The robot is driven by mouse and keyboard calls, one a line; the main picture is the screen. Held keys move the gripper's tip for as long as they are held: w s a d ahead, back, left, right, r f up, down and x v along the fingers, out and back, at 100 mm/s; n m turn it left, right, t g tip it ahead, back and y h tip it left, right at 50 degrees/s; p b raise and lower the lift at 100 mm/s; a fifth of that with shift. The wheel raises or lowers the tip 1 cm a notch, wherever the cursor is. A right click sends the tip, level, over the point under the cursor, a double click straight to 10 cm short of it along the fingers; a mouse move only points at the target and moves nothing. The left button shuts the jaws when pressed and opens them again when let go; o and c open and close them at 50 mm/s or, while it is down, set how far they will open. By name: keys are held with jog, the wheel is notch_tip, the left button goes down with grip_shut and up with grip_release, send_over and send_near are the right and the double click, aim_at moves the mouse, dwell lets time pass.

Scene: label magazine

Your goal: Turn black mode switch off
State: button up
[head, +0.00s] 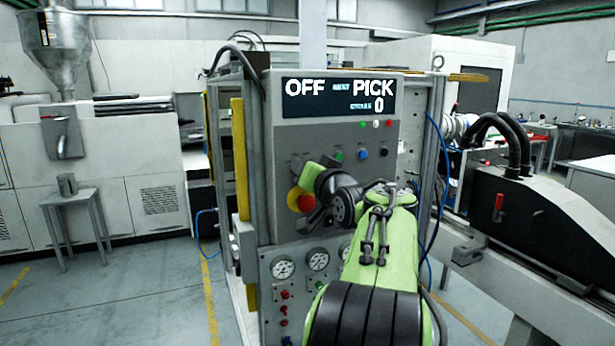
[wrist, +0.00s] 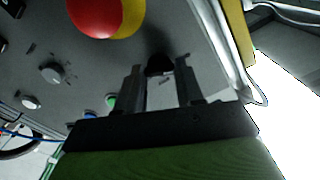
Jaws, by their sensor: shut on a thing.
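The black mode switch (wrist: 159,66) is a dark round knob on the grey control panel (wrist: 205,45). It shows between the fingertips in the wrist view. My gripper (wrist: 160,76) is shut on it, with one finger on each side. In the head view my gripper (head: 308,222) reaches the panel just below the red and yellow emergency stop (head: 294,199), and the switch is hidden there behind my gripper and arm. The display (head: 338,97) at the top of the panel reads OFF on the left and PICK with a 0 on the right. The knob's pointer direction cannot be made out.
The emergency stop, also in the wrist view (wrist: 92,15), is close to my fingers. A grey knob (wrist: 50,73) and a green button (wrist: 111,100) are nearby. Pressure gauges (head: 283,267) sit below. A yellow post (head: 240,160) flanks the panel's left.

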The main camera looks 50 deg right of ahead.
jog(key=shift+f+n, duration=0.1)
jog(key=shift+n, duration=0.4)
jog(key=o, duration=1)
jog(key=shift+o, duration=0.2)
jog(key=shift+s, duration=0.1)
jog(key=v, duration=1.5)
jog(key=shift+s+a, duration=0.2)
jog(key=shift+s, duration=0.05)
